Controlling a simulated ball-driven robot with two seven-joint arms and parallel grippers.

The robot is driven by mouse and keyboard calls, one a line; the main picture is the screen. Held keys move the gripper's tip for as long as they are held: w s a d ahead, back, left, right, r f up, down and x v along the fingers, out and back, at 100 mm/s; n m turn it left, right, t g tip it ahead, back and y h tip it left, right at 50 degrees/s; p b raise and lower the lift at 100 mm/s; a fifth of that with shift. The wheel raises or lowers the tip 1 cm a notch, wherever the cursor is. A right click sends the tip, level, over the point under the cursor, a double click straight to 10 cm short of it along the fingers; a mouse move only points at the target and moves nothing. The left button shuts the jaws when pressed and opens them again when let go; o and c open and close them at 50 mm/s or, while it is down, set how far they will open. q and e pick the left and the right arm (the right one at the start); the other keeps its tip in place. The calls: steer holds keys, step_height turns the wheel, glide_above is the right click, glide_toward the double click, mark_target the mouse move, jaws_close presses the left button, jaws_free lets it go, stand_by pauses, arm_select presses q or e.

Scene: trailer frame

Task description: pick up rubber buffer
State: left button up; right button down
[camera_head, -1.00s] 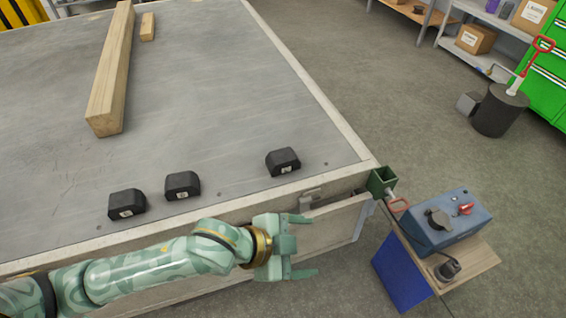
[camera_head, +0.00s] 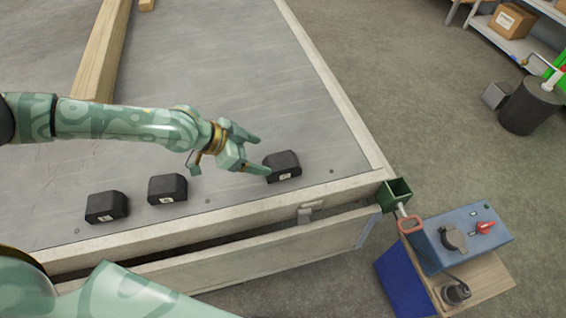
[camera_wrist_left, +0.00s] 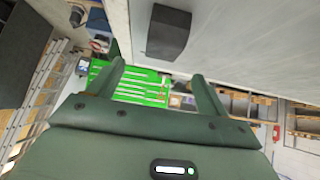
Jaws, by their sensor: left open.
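Three black rubber buffers lie on the grey trailer bed near its front edge in the head view: a right one (camera_head: 282,166), a middle one (camera_head: 168,189) and a left one (camera_head: 106,207). My left gripper (camera_head: 262,154) is open and empty, just left of the right buffer, with one fingertip overlapping it in the picture. I cannot tell whether they touch. In the left wrist view a dark buffer (camera_wrist_left: 169,32) shows beyond the open fingers (camera_wrist_left: 158,78), near the top, and is not between them. My right gripper is not in view.
A wooden beam (camera_head: 100,62) lies on the bed (camera_head: 240,70) behind my left arm. A raised pale rim (camera_head: 341,100) borders the bed. A blue box (camera_head: 462,236) with a red switch stands on a wooden board off the front right corner. The bed's middle is clear.

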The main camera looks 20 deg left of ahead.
mark_target(279, 161)
arm_select(q)
steer(key=b+x, duration=0.1)
steer(key=x, duration=0.4)
steer(key=shift+w+a+f, duration=0.1)
steer(key=shift+w, duration=0.1)
steer(key=shift+w+d+f, duration=0.2)
steer(key=shift+d+f, duration=0.15)
steer(key=shift+d, duration=0.05)
steer(key=shift+w+d+f+b, duration=0.15)
steer(key=shift+d+f+b, duration=0.1)
steer(key=shift+b, duration=0.15)
steer(key=b+x, duration=0.2)
steer(key=x, duration=0.2)
steer(key=shift+a+f, duration=0.15)
steer(key=shift+f, duration=0.05)
steer(key=shift+w+f, duration=0.15)
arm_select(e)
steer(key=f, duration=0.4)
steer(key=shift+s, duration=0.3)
arm_select(q)
steer(key=c, duration=1.2)
steer(key=shift+c, duration=0.2)
